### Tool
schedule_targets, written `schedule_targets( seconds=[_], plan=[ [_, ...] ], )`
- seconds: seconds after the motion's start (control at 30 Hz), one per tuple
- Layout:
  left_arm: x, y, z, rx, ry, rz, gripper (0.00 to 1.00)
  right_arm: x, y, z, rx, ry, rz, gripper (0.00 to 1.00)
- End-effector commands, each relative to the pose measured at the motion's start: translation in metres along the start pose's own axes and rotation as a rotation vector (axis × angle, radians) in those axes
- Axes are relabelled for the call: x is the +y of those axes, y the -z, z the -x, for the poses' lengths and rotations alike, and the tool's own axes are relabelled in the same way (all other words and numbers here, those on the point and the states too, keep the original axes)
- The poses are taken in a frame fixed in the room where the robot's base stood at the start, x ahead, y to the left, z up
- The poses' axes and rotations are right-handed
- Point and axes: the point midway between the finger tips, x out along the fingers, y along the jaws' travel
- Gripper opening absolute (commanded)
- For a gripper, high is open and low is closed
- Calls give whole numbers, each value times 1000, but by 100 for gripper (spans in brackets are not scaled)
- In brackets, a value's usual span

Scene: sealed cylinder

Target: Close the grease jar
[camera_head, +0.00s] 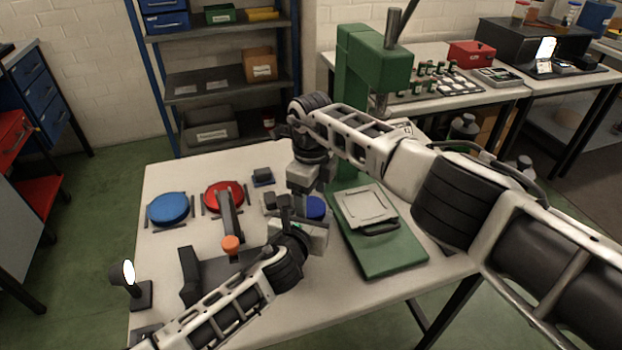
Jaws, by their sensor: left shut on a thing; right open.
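A round blue piece (315,207), apparently the grease jar or its top, shows at my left gripper, mostly hidden by it. My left gripper (298,212) reaches in from the lower left and is shut there; its fingertips and the contact are hard to make out. My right gripper (302,192) points down from above, just behind and left of the blue piece. It is open, with its fingertips partly hidden. A blue disc (170,208) and a red disc (222,195), both lid-like, lie at the table's left between dark rails.
A dark fixture with an orange knob (231,243) stands left of my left gripper. A green press (362,95) with a green base (395,262) stands at right. A small lamp (138,285) stands front left. A small dark-blue block (262,177) lies behind.

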Motion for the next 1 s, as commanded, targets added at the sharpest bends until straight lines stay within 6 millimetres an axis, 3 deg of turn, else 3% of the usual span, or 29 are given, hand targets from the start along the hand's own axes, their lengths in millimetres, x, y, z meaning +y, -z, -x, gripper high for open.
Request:
schedule_targets(
  seconds=[0.2, 0.53, 0.7, 0.87, 1.0],
  plan=[
    [0, 0, 0, 1, -1, -1, 0, 0, -1, -17, -1, 0, -1, 70],
    [1, 0, 0, 1, -1, -1, 0, 0, 0, -19, -1, 0, 1, 70],
    [1, 0, 0, 1, -1, -1, 0, 0, 0, -19, -1, 0, 0, 29],
    [1, 0, 0, 1, -2, -1, 0, 0, 0, -19, -1, 0, -5, 29],
    [1, 0, 0, 1, -2, -1, 0, 0, 0, -19, 0, 1, -144, 29]
  ],
)
